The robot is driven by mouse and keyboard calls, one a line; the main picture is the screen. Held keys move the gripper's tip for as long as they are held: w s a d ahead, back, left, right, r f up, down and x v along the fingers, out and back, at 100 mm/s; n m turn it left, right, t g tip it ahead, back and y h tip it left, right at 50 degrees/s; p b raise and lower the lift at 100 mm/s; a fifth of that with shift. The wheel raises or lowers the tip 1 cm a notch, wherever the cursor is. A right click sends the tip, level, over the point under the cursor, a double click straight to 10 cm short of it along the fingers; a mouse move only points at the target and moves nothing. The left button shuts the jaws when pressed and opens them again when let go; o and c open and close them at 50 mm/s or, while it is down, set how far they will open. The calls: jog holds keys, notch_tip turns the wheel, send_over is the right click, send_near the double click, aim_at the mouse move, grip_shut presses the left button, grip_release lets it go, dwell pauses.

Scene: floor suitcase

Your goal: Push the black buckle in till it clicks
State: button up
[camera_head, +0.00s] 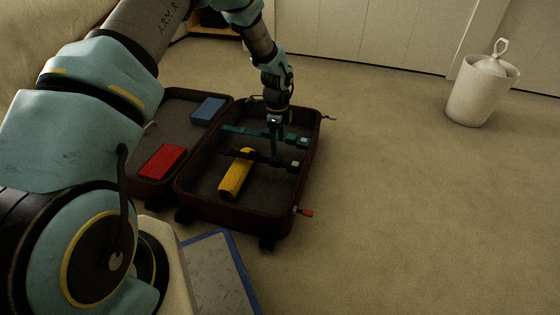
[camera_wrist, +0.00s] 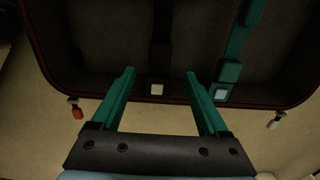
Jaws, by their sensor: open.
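The open suitcase (camera_head: 310,165) lies on the floor. A black strap (camera_head: 240,155) crosses its right half, over a yellow object (camera_head: 237,175). The strap's black end piece (camera_wrist: 160,52) shows in the wrist view, with a pale square (camera_wrist: 156,89) near the suitcase wall. This square also shows in the head view (camera_head: 294,165). I cannot tell how far the black buckle is inserted. A teal strap (camera_head: 235,129) with its own buckle (camera_wrist: 230,71) runs alongside. My gripper (camera_wrist: 160,73) is open and empty, pointing down into the suitcase, its teal fingers apart on either side of the black strap's line.
A red block (camera_head: 162,161) and a blue block (camera_head: 208,110) lie in the left half. A red-tipped latch (camera_head: 305,212) sticks out at the right side. A white bin (camera_head: 482,95) stands far right. The carpet right of the suitcase is clear.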

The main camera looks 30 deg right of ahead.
aim_at(277, 159)
notch_tip(277, 159, down, 7)
jog(key=shift+a+r+b, duration=0.1)
jog(key=shift+b, duration=1.15)
grip_shut()
dwell(0.4)
